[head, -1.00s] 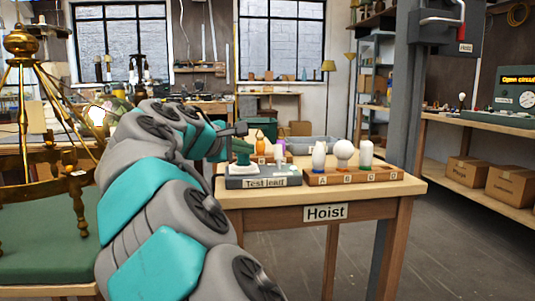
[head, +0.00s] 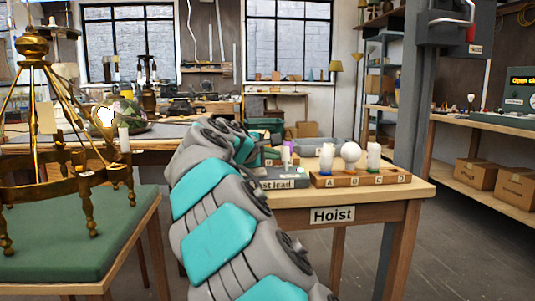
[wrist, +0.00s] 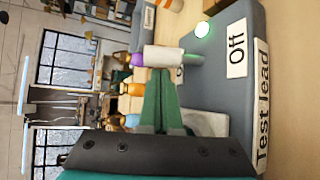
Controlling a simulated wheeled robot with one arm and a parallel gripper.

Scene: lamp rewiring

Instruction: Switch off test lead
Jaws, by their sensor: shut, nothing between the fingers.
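The test lead box (head: 284,184) is a grey box on the wooden table, and my arm hides its left part in the head view. In the wrist view the box (wrist: 205,85) fills the right side, with a "Test lead" label and an "Off" label (wrist: 236,48). A round green light (wrist: 203,30) glows on it. A pale grey block (wrist: 206,123) shows beside the fingers; I cannot tell whether it is the switch. My gripper (wrist: 160,75) has its green fingers together and empty, close to the box; contact is unclear.
A wooden rack (head: 360,179) marked A to D holds white bulbs right of the box. A brass lamp frame (head: 36,75) stands at left. A grey hoist post (head: 412,110) rises at right.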

